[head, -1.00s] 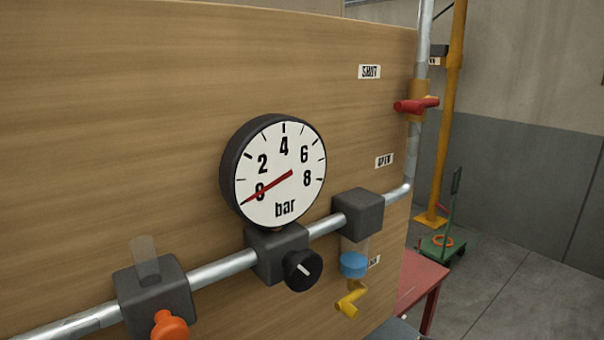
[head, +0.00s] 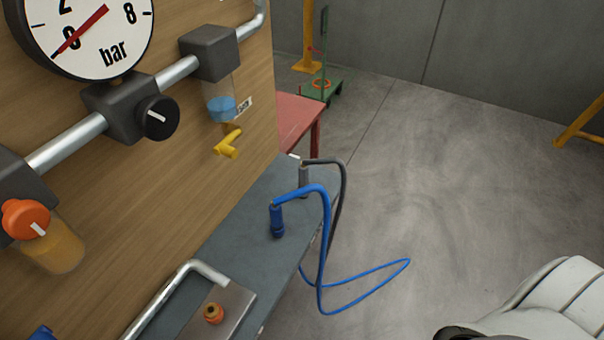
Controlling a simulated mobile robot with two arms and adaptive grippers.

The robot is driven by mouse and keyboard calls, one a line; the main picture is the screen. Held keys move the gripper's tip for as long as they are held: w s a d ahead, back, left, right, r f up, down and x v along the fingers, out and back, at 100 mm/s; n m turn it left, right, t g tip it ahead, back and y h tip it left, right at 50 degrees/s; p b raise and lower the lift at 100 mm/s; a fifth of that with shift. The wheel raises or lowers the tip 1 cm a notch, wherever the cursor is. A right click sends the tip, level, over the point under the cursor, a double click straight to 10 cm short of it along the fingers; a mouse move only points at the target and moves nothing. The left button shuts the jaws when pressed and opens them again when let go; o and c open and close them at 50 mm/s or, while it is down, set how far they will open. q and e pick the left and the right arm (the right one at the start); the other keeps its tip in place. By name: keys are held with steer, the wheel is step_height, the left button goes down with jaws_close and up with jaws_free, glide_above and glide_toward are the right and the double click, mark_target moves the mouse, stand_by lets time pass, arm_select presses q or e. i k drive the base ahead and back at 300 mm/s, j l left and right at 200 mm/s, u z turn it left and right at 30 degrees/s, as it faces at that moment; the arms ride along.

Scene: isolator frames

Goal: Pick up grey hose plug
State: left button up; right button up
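The grey hose plug (head: 304,181) stands upright near the far end of the narrow grey bench below the wooden panel. Its dark grey hose (head: 342,195) arches from its top to the right and drops over the bench edge. A blue hose plug (head: 277,220) stands upright on the bench nearer to me, with its blue hose looping down past the edge and partly crossing in front of the grey hose. Neither gripper shows in the head view. A white and black part of my own body is at the bottom right.
A pressure gauge (head: 85,32), pipe and valve blocks are on the wooden panel (head: 140,215) at left. A red table (head: 297,118) stands behind.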

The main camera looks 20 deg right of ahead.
mark_target(303, 171)
steer(key=k+u, duration=0.2)
steer(key=u, duration=0.2)
steer(key=k+u, duration=0.2)
steer(key=u, duration=0.15)
steer(key=z, duration=1.3)
